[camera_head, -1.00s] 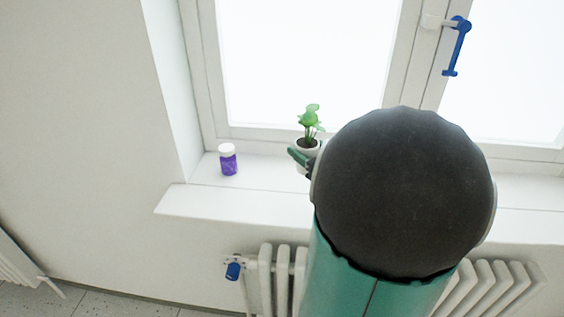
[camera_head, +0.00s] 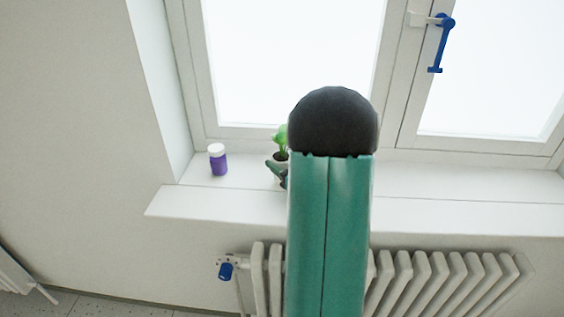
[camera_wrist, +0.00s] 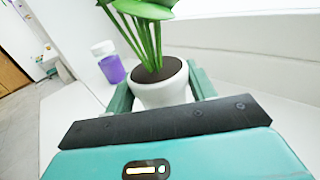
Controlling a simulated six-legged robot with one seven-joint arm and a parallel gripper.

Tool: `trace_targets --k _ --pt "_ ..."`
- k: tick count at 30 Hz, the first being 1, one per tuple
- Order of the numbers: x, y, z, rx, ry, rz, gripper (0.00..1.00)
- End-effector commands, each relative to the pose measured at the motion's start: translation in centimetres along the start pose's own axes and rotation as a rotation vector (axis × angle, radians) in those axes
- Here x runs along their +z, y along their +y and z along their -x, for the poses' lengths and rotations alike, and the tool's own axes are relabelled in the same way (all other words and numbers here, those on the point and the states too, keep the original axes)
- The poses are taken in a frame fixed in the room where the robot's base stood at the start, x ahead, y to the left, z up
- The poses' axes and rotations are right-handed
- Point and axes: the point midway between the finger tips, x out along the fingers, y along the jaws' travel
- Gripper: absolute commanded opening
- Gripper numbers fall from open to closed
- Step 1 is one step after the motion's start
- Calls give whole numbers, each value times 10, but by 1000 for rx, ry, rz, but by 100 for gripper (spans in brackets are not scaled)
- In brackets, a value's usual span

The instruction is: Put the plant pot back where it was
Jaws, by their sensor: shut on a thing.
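The plant pot (camera_wrist: 163,92) is white with dark soil and a green leafy plant. In the wrist view it sits between the two green fingers of my gripper (camera_wrist: 160,90), which is shut on it. In the head view the plant pot (camera_head: 281,158) shows just left of my arm, over the windowsill (camera_head: 205,201). My arm hides its right part and most of my gripper (camera_head: 277,173). I cannot tell whether the pot's base touches the sill.
A purple jar with a white lid (camera_head: 218,160) stands on the sill left of the pot; it also shows in the wrist view (camera_wrist: 109,63). The window (camera_head: 290,60) is behind, with a blue handle (camera_head: 441,42). A radiator (camera_head: 420,275) is below. The sill to the right is clear.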

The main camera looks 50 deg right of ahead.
Motion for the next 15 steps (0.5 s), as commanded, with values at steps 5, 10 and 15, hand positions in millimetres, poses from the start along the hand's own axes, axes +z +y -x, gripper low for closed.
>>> trace_targets --k 5,10,15 --pt "1 0 0 1 -2 1 23" --pt "-2 0 0 1 0 0 61" --pt "-2 0 0 1 0 0 77"
